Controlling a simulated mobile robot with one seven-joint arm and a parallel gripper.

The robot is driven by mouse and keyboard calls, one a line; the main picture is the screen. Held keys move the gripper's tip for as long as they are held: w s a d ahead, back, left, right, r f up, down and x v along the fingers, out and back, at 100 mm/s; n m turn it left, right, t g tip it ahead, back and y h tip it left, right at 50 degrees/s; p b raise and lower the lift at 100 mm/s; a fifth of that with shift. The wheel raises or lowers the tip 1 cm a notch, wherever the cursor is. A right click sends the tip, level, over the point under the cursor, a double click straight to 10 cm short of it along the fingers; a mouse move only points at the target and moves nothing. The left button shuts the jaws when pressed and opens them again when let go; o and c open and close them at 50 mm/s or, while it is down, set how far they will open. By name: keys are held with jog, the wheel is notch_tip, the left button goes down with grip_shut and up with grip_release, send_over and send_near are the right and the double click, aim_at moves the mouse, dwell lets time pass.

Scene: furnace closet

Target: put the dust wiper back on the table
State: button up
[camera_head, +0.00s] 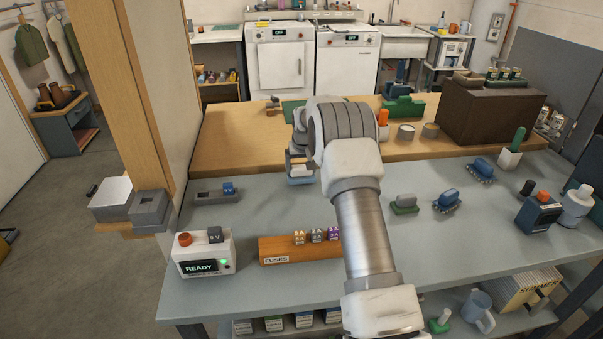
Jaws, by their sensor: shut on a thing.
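My arm reaches up from the bottom over the grey table (225,215) and bends down at the left of its thick grey wrist. My gripper (300,168) hangs there above the table's back part, beside the edge of the wooden counter. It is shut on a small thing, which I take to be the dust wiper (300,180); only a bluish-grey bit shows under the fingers. The wrist and the steep view hide most of it. I cannot tell whether it touches the table.
A wooden fuse holder (285,250) and a READY box (204,254) stand at the front left. A grey tray (210,197) lies behind them. Blue brushes (447,200) and a green-based block (404,204) lie right of my arm. A brown box (490,112) stands behind.

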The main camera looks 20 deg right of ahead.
jog(key=shift+f, duration=1)
jog(key=shift+f, duration=0.1)
jog(key=o, duration=1.1)
jog(key=shift+o, duration=0.2)
